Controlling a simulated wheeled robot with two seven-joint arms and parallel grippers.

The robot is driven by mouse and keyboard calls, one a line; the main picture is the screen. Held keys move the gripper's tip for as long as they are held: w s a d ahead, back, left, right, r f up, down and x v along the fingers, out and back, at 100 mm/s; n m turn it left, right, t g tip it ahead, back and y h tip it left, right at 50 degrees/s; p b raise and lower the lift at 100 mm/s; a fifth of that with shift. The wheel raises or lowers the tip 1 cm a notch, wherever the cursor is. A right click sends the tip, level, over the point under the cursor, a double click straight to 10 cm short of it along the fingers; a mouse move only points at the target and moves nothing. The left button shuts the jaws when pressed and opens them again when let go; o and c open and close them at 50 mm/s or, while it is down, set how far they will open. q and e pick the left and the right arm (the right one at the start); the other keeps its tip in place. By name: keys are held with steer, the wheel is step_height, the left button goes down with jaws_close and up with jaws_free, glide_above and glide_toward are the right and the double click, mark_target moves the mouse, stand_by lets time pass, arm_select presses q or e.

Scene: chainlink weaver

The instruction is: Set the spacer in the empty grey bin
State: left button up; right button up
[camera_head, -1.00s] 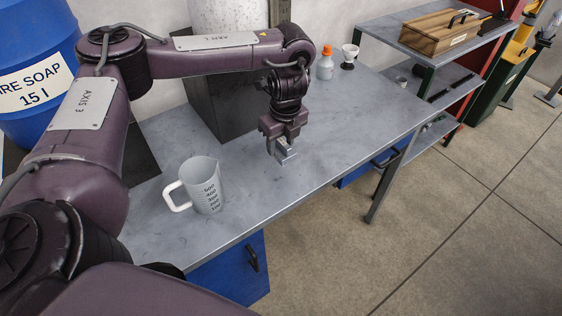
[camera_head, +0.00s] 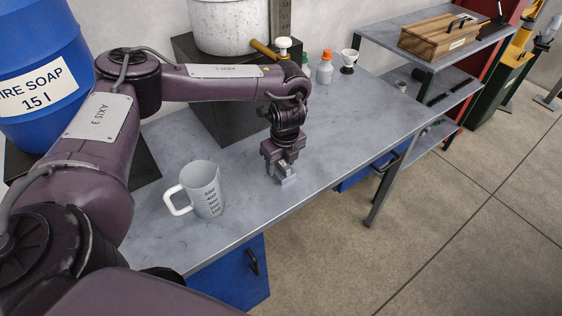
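My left gripper (camera_head: 283,177) points down low over the grey workbench (camera_head: 335,150), right of a measuring jug. Light grey metal shows at its fingertips. I cannot tell whether this is only the fingers or also a small grey piece between them, nor whether it touches the bench top. I cannot clearly make out a spacer. No empty grey bin can be identified for certain. My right gripper is out of view.
A grey measuring jug (camera_head: 205,188) stands left of the gripper. A dark block (camera_head: 212,118) supports a white drum (camera_head: 230,28) behind my arm. Bench space right of the gripper is clear.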

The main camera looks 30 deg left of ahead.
mark_target(284, 166)
arm_select(q)
steer(key=shift+o, duration=1.1)
steer(key=shift+r, duration=0.2)
steer(key=shift+d+r, duration=0.1)
steer(key=shift+r, duration=0.25)
step_height(284, 166, up, 11)
steer(key=d+p, duration=0.1)
steer(key=shift+s+d, duration=0.2)
steer(key=shift+s, duration=0.1)
